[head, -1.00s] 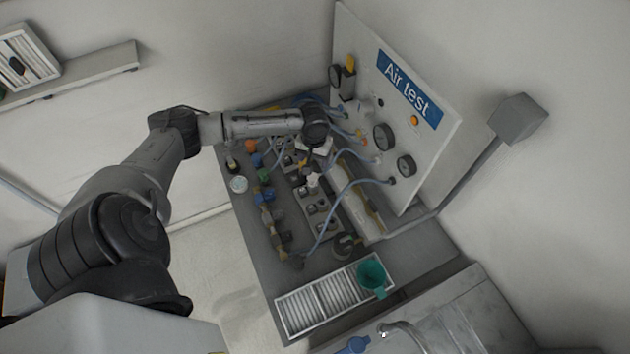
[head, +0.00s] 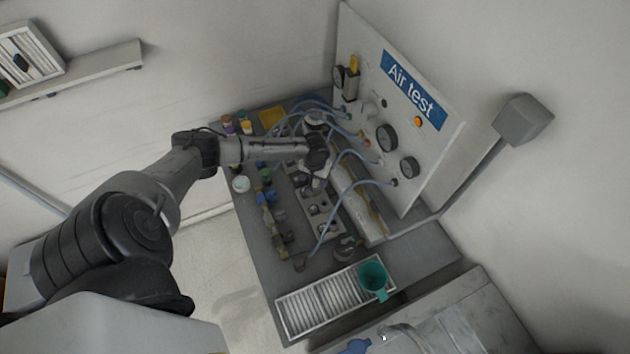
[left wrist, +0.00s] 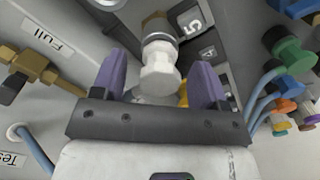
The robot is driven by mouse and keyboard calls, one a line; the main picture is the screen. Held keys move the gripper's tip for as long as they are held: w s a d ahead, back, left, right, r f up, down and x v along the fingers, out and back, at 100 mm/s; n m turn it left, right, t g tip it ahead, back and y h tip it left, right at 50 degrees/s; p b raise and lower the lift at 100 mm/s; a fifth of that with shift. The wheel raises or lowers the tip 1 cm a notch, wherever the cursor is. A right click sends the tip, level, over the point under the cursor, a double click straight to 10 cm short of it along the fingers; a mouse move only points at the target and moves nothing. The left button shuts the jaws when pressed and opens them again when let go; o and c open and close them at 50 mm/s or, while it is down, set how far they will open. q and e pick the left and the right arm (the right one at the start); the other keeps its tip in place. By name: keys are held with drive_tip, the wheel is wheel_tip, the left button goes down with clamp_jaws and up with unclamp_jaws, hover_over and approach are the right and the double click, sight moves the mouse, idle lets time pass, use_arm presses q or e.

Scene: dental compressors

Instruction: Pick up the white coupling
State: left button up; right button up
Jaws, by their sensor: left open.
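The white coupling (left wrist: 158,77) shows in the left wrist view, a faceted white piece with a metal collar behind it. It stands between the two purple fingers of my left gripper (left wrist: 160,64). The fingers are open, with a visible space on each side of the coupling. In the head view my left gripper (head: 314,176) is over the middle of the bench, above the grey block with sockets, and largely hides the coupling there. My right gripper is not in view.
The upright Air test panel (head: 408,120) with gauges and blue hoses stands to the right of the gripper. Brass and coloured fittings (head: 275,225) lie to its left. A slatted tray (head: 318,305) and a green cup (head: 373,277) are at the front.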

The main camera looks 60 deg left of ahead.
use_arm(q)
drive_tip(key=shift+f, duration=1)
drive_tip(key=shift+c, duration=0.2)
drive_tip(key=c, duration=1)
